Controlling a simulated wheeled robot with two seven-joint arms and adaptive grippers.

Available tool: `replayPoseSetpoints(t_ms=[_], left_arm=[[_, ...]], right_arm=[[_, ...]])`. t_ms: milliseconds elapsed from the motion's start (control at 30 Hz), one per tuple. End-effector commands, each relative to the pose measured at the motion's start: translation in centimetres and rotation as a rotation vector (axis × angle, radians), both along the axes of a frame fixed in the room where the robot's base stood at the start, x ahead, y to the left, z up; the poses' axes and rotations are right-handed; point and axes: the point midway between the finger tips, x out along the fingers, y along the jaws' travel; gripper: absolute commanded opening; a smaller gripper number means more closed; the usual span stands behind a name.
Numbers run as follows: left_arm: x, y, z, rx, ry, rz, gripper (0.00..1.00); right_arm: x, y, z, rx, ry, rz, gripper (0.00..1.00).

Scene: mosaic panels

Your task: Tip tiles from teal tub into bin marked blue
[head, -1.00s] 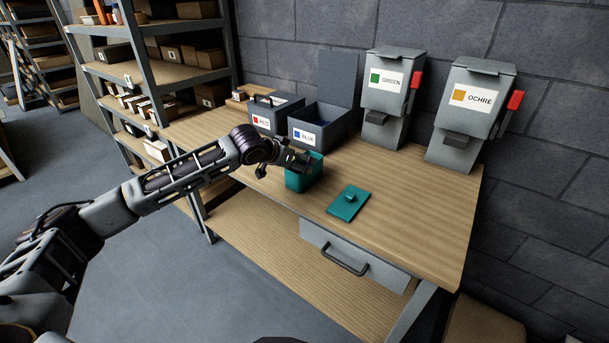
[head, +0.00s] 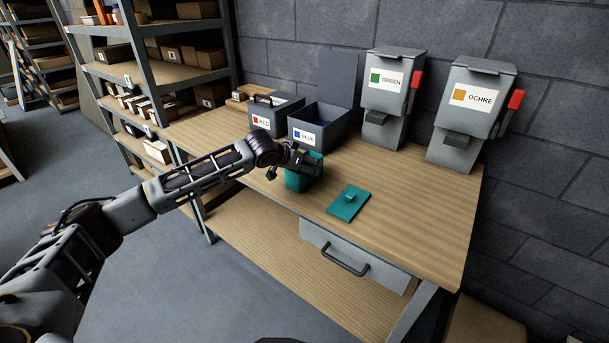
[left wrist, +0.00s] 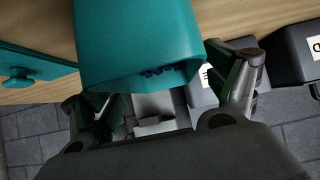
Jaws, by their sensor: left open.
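The teal tub (head: 299,184) stands uncovered on the bench, in front of the grey bin marked BLUE (head: 340,124), whose lid is raised. Dark blue tiles (left wrist: 158,71) show inside the tub's mouth in the left wrist view, where the tub (left wrist: 140,35) fills the upper middle. My left gripper (head: 293,164) is open at the tub's rim, with one finger on each side in the left wrist view. I cannot tell whether the fingers touch the tub. The teal lid (head: 348,203) lies flat on the bench to the right. My right gripper is out of view.
A closed grey bin marked RED (head: 287,104) stands left of the BLUE bin. Dispensers marked GREEN (head: 399,68) and OCHRE (head: 488,75), with red levers, stand along the wall. Shelving (head: 170,76) is at the left. The right part of the bench (head: 420,200) is clear.

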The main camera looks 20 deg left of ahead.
Motion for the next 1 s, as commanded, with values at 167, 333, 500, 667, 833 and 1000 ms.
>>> replayPoseSetpoints(t_ms=[167, 333, 500, 667, 833, 1000], left_arm=[[0.36, -0.19, -0.32, 0.0, 0.0, -0.001, 0.88], [0.35, -0.18, -0.32, 0.001, 0.0, -0.001, 0.88], [0.34, -0.17, -0.31, 0.001, 0.0, -0.001, 0.88], [0.34, -0.15, -0.31, 0.001, 0.0, -0.001, 0.76], [0.33, -0.15, -0.31, 0.001, 0.001, -0.001, 0.54], [0.33, -0.15, -0.31, 0.001, 0.001, -0.001, 0.32]], right_arm=[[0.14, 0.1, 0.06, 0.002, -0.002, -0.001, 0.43], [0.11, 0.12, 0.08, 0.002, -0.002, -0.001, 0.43], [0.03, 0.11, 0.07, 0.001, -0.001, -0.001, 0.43], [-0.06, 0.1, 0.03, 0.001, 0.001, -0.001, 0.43], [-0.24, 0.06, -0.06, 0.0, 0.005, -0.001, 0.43], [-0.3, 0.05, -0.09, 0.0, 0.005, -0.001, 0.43]])
